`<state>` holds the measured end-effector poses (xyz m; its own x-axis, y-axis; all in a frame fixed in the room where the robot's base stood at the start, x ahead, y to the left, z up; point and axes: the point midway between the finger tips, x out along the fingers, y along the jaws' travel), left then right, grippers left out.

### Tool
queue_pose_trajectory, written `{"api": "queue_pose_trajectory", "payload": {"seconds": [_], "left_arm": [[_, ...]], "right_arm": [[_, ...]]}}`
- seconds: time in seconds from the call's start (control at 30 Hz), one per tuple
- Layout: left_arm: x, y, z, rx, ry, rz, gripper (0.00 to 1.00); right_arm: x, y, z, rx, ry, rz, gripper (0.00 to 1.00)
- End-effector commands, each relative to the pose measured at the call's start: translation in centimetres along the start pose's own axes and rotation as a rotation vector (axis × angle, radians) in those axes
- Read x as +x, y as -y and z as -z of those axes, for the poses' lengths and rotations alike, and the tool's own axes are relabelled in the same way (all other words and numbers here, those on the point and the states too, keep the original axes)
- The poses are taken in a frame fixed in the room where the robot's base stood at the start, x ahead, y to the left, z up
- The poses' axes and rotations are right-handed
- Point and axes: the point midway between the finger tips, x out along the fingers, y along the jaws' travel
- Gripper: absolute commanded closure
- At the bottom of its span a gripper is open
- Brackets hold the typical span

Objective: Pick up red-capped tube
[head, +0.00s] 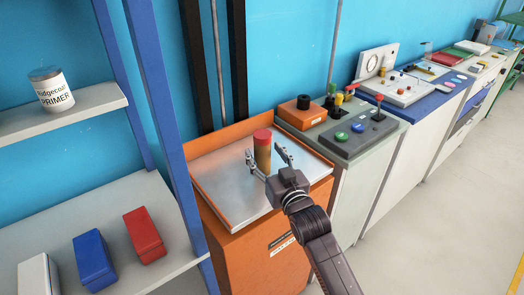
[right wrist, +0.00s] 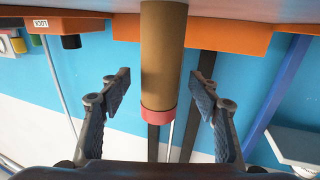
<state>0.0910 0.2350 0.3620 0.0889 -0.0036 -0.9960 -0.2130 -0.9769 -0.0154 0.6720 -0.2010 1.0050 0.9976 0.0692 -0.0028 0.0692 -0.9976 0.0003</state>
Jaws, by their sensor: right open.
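The red-capped tube (head: 263,152) stands upright on the metal top of an orange cabinet (head: 208,197) in the head view. Its body is tan-brown and its cap is red. It also shows large in the right wrist view (right wrist: 162,55), where the picture is upside down and the red cap is lower. My right gripper (head: 265,154) is open, with one finger on either side of the tube. In the right wrist view, gaps show between both fingers and the tube. My left gripper is not in view.
An orange rim (head: 215,145) backs the metal top. A control box with coloured knobs (head: 350,133) stands on the neighbouring cabinet to the right. A shelf at left holds blue (head: 94,258) and red (head: 144,236) boxes, with a primer can (head: 51,90) above. The floor at right is clear.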

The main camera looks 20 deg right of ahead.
Motion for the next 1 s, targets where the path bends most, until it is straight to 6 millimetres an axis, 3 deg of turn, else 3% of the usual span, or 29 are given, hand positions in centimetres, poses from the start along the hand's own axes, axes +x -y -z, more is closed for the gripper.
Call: {"api": "queue_pose_trajectory", "payload": {"seconds": [0.2,0.47,0.9,1.0], "left_arm": [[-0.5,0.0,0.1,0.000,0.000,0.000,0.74],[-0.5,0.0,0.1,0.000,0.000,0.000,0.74],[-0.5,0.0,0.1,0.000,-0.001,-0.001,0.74],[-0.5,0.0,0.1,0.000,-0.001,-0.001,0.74]], "right_arm": [[2.1,0.0,0.1,0.001,0.000,0.000,0.43],[2.2,0.0,0.0,0.001,0.000,0.000,0.43],[2.2,0.0,0.0,0.000,0.000,0.000,0.92],[2.2,0.0,0.1,0.000,-0.002,0.000,0.93]]}}
